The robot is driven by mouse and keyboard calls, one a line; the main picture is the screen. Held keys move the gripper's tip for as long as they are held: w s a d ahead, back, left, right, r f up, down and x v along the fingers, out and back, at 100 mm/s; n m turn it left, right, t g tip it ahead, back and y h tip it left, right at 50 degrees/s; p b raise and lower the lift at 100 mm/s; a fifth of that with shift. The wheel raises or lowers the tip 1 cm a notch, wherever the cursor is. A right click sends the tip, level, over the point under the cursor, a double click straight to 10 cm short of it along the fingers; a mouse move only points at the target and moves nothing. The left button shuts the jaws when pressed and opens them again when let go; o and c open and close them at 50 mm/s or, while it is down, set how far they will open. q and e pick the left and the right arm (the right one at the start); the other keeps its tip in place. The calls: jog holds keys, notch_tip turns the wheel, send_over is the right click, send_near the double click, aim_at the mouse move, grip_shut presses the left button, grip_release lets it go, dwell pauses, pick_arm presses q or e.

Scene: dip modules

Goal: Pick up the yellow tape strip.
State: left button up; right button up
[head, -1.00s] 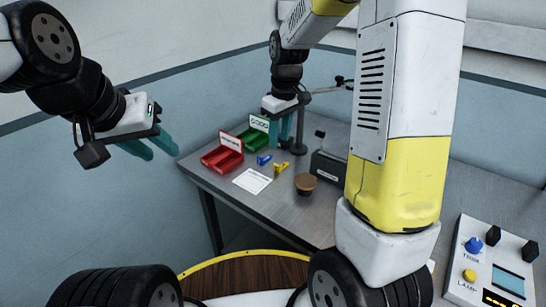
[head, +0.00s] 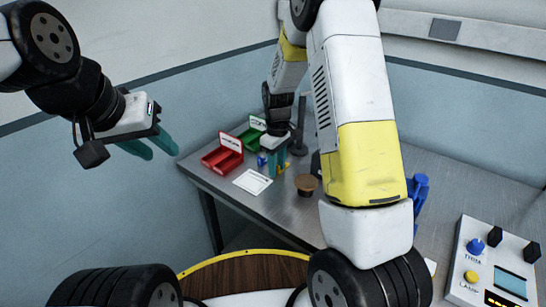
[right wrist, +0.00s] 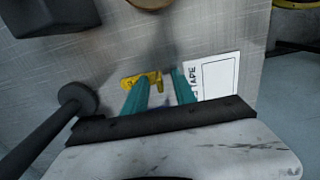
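The yellow tape strip (right wrist: 129,82) lies on the grey table in the right wrist view. In the head view only a little yellow (head: 287,168) shows beside my right gripper (head: 277,170), which hides most of it. The right gripper (right wrist: 160,88) is open, fingers pointing down at the table. In the right wrist view one teal finger overlaps the strip's middle and its right end shows between the fingers. I cannot tell whether they touch. My left gripper (head: 160,147) is open and empty, away from the table at the left.
A blue piece (head: 262,160) lies close to the right gripper. A red bin (head: 222,160) and green bin (head: 250,137) stand behind. A white card (head: 252,182) marked "TAPE" lies in front. A brown round-topped object (head: 306,183) and a control box (head: 492,265) are to the right.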

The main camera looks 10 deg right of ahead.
grip_shut()
jog(key=shift+r, duration=0.1)
